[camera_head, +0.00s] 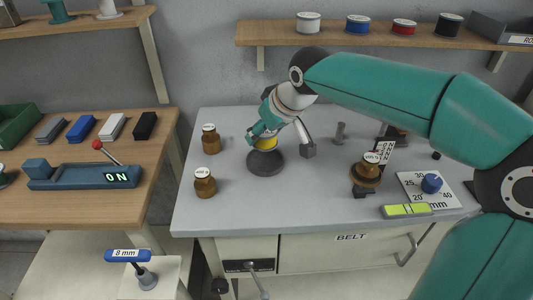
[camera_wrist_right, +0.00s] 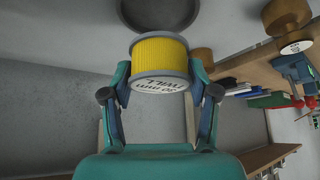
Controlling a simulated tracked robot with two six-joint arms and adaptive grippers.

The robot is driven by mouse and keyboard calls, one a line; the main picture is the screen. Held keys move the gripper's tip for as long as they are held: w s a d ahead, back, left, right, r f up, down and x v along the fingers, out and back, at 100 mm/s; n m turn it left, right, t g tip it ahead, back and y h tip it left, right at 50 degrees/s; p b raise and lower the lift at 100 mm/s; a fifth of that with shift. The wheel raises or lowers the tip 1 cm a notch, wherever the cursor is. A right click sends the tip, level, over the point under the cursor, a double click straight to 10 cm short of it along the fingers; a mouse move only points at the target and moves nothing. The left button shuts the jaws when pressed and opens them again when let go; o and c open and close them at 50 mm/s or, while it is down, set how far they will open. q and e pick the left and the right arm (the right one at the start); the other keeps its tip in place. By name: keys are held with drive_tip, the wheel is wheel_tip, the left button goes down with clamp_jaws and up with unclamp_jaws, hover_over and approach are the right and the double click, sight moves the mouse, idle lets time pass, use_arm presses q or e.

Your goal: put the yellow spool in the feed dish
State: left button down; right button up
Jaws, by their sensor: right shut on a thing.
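The yellow spool (camera_wrist_right: 160,58) has grey flanges and a white printed label, and it sits between the two fingers of my right gripper (camera_wrist_right: 160,95) in the wrist view. In the head view my right gripper (camera_head: 266,138) is shut on the yellow spool (camera_head: 264,143), just over a round dark grey dish (camera_head: 266,164), likely the feed dish, on the grey bench. I cannot tell whether the spool touches the dish. In the wrist view the dark dish (camera_wrist_right: 160,8) shows at the top edge, behind the spool. My left gripper is not seen.
A brown spool-like piece on a stand (camera_head: 366,172), a measuring card (camera_head: 430,190) and a yellow-green level (camera_head: 407,211) lie to the right. A shelf (camera_head: 390,38) with several spools runs above.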

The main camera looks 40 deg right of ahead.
sight(265, 161)
drive_tip(key=shift+f+b, duration=0.4)
drive_tip(key=shift+f, duration=2.4)
drive_tip(key=o, duration=1.3)
drive_tip(key=shift+f, duration=0.1)
drive_tip(key=shift+c, duration=0.2)
drive_tip(key=p+v, duration=0.1)
drive_tip(key=v, duration=1.1)
